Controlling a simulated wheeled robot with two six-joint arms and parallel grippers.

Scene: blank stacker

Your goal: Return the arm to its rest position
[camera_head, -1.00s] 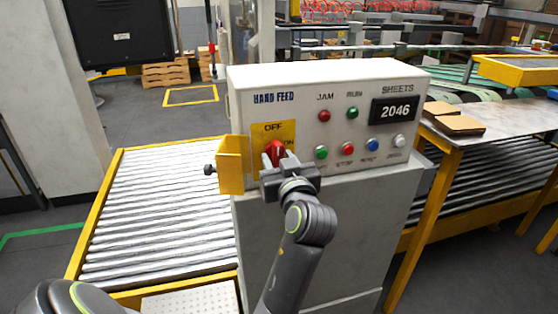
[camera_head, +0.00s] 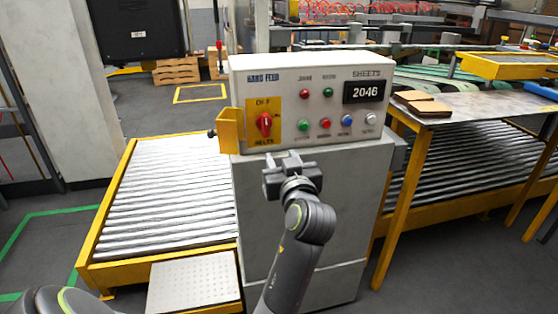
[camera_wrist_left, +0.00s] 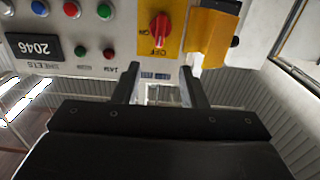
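The left gripper (camera_head: 288,163) is in front of the control box, below the red rotary knob (camera_head: 264,123) and apart from it. In the left wrist view, its two fingers (camera_wrist_left: 161,80) are spread with nothing between them. The knob sits on a yellow plate (camera_head: 277,105) on the box's front. The plate also shows in the wrist view, upside down, with the knob (camera_wrist_left: 159,29) standing roughly upright along the plate. The right gripper is not in view.
The white control box (camera_head: 336,73) carries several coloured buttons and a display (camera_head: 364,91) reading 2046. A yellow bracket (camera_head: 229,130) sticks out at its left. A roller conveyor (camera_head: 165,195) lies to the left, a table (camera_head: 470,112) with brown sheets to the right.

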